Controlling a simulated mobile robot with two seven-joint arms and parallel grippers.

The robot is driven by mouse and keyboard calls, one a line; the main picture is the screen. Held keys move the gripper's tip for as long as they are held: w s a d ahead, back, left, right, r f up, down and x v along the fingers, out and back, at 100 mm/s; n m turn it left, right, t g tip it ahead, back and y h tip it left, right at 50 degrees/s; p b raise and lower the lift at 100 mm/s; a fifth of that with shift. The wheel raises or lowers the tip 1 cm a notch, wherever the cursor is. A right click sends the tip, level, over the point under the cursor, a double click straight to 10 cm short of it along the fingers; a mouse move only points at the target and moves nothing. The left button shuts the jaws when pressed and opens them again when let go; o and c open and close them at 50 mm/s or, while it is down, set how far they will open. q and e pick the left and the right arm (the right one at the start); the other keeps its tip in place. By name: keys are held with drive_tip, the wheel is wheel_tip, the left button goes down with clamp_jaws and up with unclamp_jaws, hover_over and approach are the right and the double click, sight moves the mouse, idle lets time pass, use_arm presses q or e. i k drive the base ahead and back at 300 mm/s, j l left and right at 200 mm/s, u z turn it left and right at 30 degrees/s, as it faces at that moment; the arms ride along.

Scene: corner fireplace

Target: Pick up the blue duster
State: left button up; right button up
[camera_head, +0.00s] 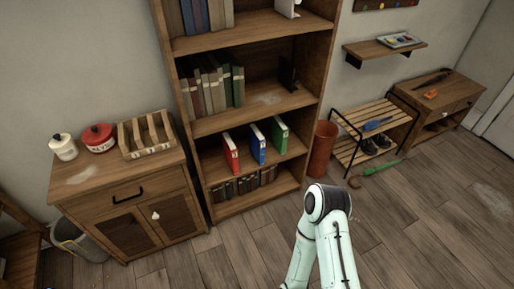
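A blue object that looks like the duster (378,123) lies on the top slats of a small shoe rack (347,121) against the wall at the right. It is small in the picture, so its fine shape is hard to tell. One of my arms shows at the bottom centre, with a bent dark joint, well in front of the rack and apart from it. Neither of my grippers is in view.
Shoes (377,144) sit on the rack's lower shelf. A green item (382,167) lies on the floor before it. A reddish bin (322,149) stands between rack and bookcase (186,95). A low cabinet (462,92) stands beyond the rack. The wooden floor (430,220) at right is mostly clear.

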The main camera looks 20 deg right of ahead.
sight(368, 126)
drive_tip(key=z, duration=1.9)
